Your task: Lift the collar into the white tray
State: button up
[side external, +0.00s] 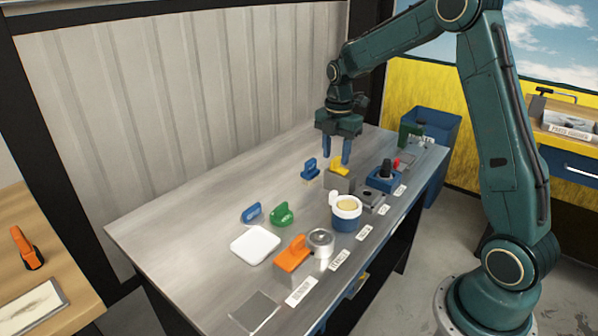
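The white tray (255,245) is a flat, rounded square lying near the front left of the steel bench. I cannot tell for sure which part is the collar; a short silver metal cylinder (321,241) stands right of the tray, beyond an orange clamp-like part. My gripper (337,161) points down over the far half of the bench, its two fingers apart with nothing seen between them. It is above or just behind a yellow part (340,167) by a grey block (339,184); the exact gap is unclear. My gripper is well away from the tray.
The orange part (292,254) stands beside the tray. Blue (251,212) and green (282,214) handled parts lie behind it. A blue tub (346,214), another blue part (310,169) and a blue block with a black knob (383,178) stand farther along. The bench's left side is clear.

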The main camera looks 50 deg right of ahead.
send_over(333, 192)
jog(key=shift+f, duration=3.15)
jog(key=shift+f, duration=2.6)
grip_shut()
